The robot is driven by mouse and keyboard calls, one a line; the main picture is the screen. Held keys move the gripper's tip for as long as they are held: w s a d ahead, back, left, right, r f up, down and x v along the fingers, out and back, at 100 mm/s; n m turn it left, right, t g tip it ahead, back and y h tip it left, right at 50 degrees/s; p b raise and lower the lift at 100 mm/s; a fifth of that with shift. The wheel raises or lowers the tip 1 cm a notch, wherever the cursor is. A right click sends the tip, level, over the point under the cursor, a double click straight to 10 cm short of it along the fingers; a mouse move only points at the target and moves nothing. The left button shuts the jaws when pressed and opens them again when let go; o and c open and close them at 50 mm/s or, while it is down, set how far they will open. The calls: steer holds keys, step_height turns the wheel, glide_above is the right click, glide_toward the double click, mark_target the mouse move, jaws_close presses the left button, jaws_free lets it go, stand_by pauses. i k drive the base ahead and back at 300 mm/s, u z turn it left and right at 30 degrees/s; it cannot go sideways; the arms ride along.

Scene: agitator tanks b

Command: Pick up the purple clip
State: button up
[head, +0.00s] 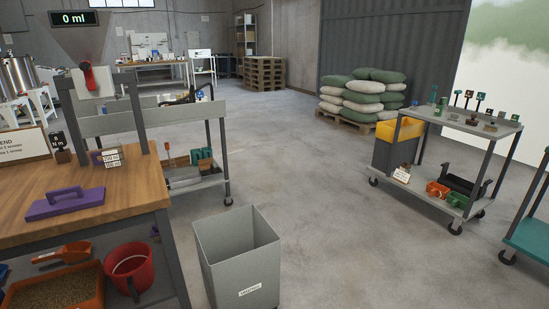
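A purple clip (66,203) lies on the wooden workbench (135,192) at the left. It is a long, flat piece with a raised bar on top, lying at a slant near the bench's front part. Nothing touches it from above.
A grey bin (240,262) stands on the floor right of the workbench. A red bucket (130,268) and an orange tray (53,291) sit under the bench. A grey cart (455,128) stands at the right. The floor between is clear.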

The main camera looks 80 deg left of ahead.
mark_target(63, 201)
steer(key=u, duration=3.65)
steer(key=i, duration=1.35)
steer(key=z, duration=0.55)
